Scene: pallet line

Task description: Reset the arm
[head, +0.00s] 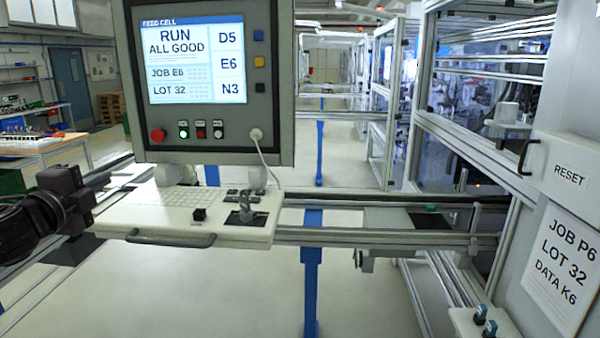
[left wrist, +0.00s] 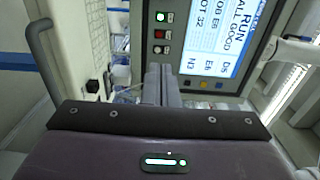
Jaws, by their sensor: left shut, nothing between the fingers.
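My left gripper (head: 112,178) comes in from the left in the head view, beside the left end of the white keyboard shelf and below the control panel (head: 207,146). In the left wrist view its two grey fingers (left wrist: 160,80) are together, with nothing between them, pointing toward the panel. The panel's screen (head: 195,60) reads RUN, ALL GOOD, JOB E6, LOT 32, with D5, E6 and N3 at its side. The screen also shows, turned, in the left wrist view (left wrist: 222,42). My right gripper is in neither view.
The keyboard shelf (head: 240,238) has a front handle (head: 170,239) and a small lever (head: 246,203). A conveyor rail (head: 385,236) runs right of it. Open floor lies below.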

